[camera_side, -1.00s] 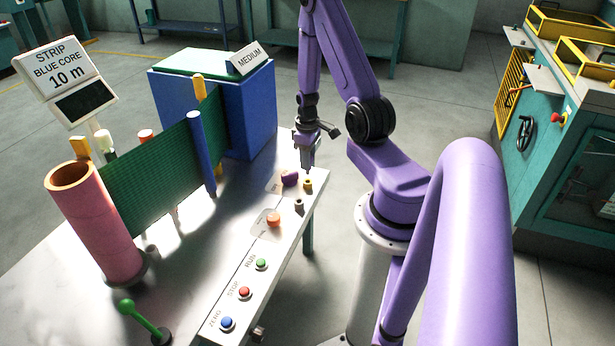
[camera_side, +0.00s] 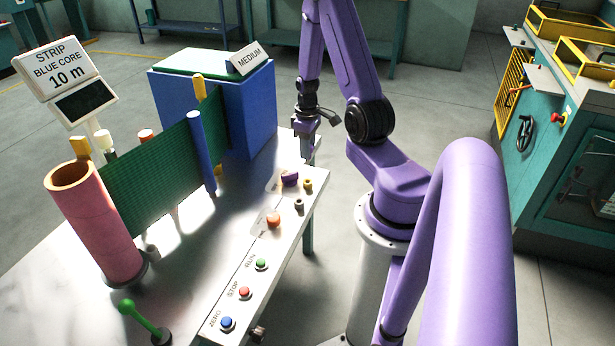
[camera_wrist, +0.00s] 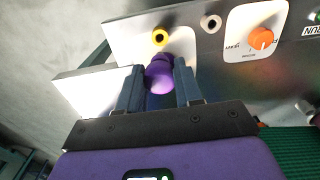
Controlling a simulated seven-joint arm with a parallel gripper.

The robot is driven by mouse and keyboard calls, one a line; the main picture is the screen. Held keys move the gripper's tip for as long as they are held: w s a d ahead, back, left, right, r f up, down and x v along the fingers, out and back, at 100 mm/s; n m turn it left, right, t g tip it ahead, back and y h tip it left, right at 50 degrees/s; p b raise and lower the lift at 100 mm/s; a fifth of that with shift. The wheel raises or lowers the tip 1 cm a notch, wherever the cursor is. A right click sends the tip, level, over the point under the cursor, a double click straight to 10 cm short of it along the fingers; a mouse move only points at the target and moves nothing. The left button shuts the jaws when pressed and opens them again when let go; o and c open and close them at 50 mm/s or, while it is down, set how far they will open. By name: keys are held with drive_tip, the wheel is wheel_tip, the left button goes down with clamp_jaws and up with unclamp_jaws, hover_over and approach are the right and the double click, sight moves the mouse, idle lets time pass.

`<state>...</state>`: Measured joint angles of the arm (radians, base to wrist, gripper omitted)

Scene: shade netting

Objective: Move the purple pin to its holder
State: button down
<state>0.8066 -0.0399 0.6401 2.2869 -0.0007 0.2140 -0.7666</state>
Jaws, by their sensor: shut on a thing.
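My gripper (camera_side: 306,153) is above the far end of the control panel. In the wrist view its two dark fingers (camera_wrist: 160,85) are closed on the rounded purple pin (camera_wrist: 160,78). In the side view I cannot tell the pin apart from the purple gripper. A purple knob (camera_side: 290,180) sits on the panel below and left of the gripper. A yellow ring-shaped socket (camera_side: 308,185) and a grey one (camera_side: 299,204) stand on the panel edge; the wrist view shows the yellow socket (camera_wrist: 160,37) just beyond the pin. Which one is the pin's holder is not clear.
An orange knob (camera_side: 273,221) and green, red and blue buttons (camera_side: 244,292) line the panel toward the front. Green netting (camera_side: 150,175), a blue post (camera_side: 202,150) and a blue box (camera_side: 235,110) stand to the left.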

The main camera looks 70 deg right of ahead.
drive_tip(key=shift+w+a, duration=0.1)
drive_tip(key=shift+a, duration=0.05)
drive_tip(key=s+a+f, duration=0.1)
drive_tip(key=a+f, duration=0.1)
drive_tip(key=a, duration=0.7)
idle(1.2)
drive_tip(key=shift+a+f, duration=0.1)
drive_tip(key=shift+f, duration=0.1)
drive_tip(key=shift+f, duration=1.85)
drive_tip(key=shift+f, duration=1.65)
drive_tip(key=c, duration=0.7)
unclamp_jaws()
drive_tip(key=shift+o, duration=0.2)
